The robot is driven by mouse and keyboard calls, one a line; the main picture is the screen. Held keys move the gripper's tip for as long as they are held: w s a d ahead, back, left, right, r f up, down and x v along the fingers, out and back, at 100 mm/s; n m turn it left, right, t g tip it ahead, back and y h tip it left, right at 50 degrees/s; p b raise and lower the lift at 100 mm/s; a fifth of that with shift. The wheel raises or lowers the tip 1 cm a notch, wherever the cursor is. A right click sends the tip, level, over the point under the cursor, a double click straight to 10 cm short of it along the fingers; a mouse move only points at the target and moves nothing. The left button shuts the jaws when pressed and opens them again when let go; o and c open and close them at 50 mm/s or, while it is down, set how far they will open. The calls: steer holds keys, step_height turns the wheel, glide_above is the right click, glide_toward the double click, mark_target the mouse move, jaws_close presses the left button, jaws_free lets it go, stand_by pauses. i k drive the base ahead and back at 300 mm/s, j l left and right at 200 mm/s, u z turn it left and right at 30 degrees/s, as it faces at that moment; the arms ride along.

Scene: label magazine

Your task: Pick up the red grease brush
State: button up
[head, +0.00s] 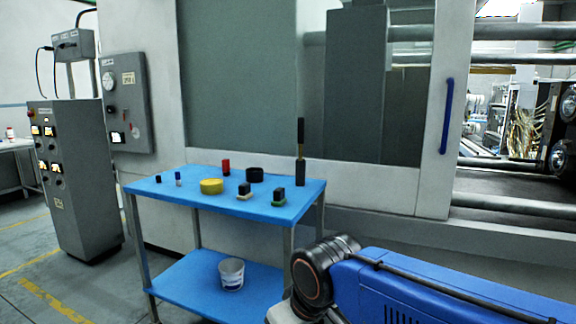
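A small upright red object (226,167) stands near the back edge of the blue table (160,192). It is the only red thing on the table, but it is too small to tell whether it is a brush. A tall, thin dark object (300,160) with a yellowish middle stands upright at the table's back right. My blue arm fills the lower right of the head view, to the right of the table. My gripper is out of view.
Also on the table are a yellow disc (211,186), a black ring-like object (255,174), two dark-topped blocks (244,190) (278,196) and two small items at left. A white bucket (231,273) sits on the lower shelf. A large machine stands behind.

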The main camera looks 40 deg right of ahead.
mark_target(225, 163)
steer(key=z, duration=2)
steer(key=i+j+u, duration=0.1)
steer(key=u, duration=1.5)
steer(key=i+j, duration=0.25)
steer(key=i+j+z, duration=0.15)
steer(key=j, duration=0.3)
steer(key=i+j, duration=0.25)
steer(key=j, duration=0.15)
